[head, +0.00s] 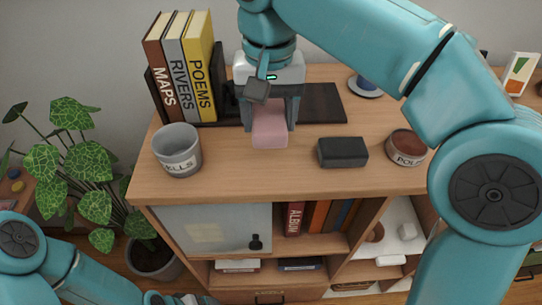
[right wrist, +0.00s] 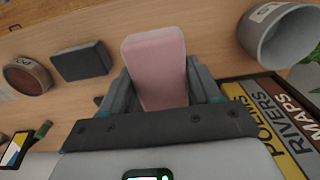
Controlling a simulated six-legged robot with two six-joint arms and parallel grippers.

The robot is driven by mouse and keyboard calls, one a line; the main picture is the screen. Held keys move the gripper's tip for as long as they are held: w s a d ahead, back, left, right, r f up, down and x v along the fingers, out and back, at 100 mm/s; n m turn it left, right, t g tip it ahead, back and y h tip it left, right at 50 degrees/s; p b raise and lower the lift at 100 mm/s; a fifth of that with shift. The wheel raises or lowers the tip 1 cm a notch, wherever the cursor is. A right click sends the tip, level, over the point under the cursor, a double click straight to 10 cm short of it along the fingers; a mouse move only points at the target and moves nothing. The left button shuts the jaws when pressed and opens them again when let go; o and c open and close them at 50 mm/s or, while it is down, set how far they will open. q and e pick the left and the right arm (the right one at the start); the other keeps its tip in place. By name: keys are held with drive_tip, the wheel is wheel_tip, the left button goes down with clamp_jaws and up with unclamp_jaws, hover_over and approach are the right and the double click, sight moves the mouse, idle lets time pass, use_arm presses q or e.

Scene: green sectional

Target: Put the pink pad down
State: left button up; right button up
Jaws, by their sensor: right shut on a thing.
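The pink pad (head: 270,130) is a small pale pink block over the wooden cabinet top (head: 225,182), between the grey cup and the dark block. My right gripper (head: 271,117) points down and is shut on it, one finger on each side. In the right wrist view the pink pad (right wrist: 157,65) stands out between the fingers of the right gripper (right wrist: 160,88). I cannot tell whether its underside touches the wood. My left arm shows at the lower left, but its gripper fingers are out of view.
A grey cup (head: 178,150) stands left of the pad, and a dark block (head: 342,152) lies to its right. A reddish bowl (head: 405,148) is further right. Upright books (head: 183,70) and a dark tray (head: 322,104) are behind. Bare wood lies in front.

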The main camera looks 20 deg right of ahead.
sight(269, 161)
wheel_tip(269, 161, down, 3)
drive_tip(key=shift+s+a+f, duration=0.1)
drive_tip(key=shift+s+f, duration=0.05)
drive_tip(key=shift+f, duration=0.05)
drive_tip(key=shift+f+b, duration=0.3)
drive_tip(key=shift+f, duration=2.05)
drive_tip(key=shift+f, duration=0.2)
drive_tip(key=o, duration=0.9)
drive_tip(key=shift+o, duration=0.2)
drive_tip(key=shift+r, duration=0.15)
